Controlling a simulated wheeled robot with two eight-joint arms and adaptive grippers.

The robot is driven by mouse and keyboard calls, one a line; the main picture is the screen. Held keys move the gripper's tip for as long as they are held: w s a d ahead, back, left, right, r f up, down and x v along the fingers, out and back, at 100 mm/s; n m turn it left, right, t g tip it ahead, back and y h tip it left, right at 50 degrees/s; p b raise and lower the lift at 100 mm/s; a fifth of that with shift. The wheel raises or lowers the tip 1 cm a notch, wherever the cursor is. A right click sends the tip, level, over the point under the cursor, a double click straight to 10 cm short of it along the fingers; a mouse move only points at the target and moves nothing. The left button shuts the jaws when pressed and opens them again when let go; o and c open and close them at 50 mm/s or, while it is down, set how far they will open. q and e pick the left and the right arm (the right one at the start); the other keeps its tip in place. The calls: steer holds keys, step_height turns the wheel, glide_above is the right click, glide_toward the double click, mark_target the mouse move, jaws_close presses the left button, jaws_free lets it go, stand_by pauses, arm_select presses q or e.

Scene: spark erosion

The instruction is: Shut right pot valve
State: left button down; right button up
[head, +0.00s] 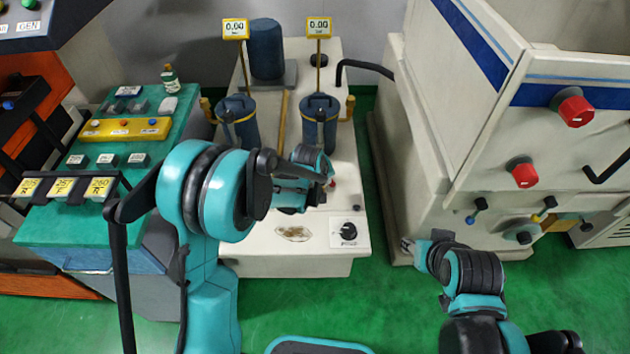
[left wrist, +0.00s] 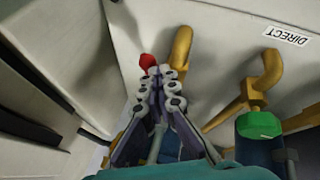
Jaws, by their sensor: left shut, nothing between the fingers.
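The right pot (head: 320,110) is a blue cylinder on the white bench, with a yellow pipe at its side and a gauge (head: 319,27) reading 0.00 above. A small red valve knob (head: 330,183) shows below it, partly hidden by my left arm. In the left wrist view a red knob (left wrist: 148,62) sits just beyond the fingertips of my left gripper (left wrist: 158,75), which is shut and empty. I cannot tell whether they touch. A yellow pipe (left wrist: 182,48) stands beside the fingers. My right gripper (head: 408,244) is low at the white cabinet, its fingers too small to read.
The left pot (head: 238,120) stands on the same bench (head: 280,262), which has a black dial (head: 348,231) at its front. A white cabinet (head: 440,120) with red knobs is at right. A green-topped table (head: 60,225) is at left. Green floor (head: 290,300) is clear in front.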

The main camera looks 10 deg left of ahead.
arm_select(q)
steer(key=shift+w+d, duration=0.25)
steer(key=shift+d, duration=0.45)
steer(key=d+n, duration=0.1)
steer(key=w+n+y, duration=0.1)
steer(key=n, duration=0.1)
steer(key=shift+d, duration=0.35)
steer(key=shift+w+d+n+y, duration=0.35)
steer(key=shift+w+n, duration=0.2)
steer(key=shift+w, duration=0.15)
steer(key=shift+w+d+n+y, duration=0.3)
steer(key=shift+w+d+n, duration=0.15)
steer(key=shift+w, duration=0.25)
steer(key=shift+w+d+n+y, duration=0.35)
steer(key=shift+w+n, duration=0.25)
steer(key=shift+w, duration=0.2)
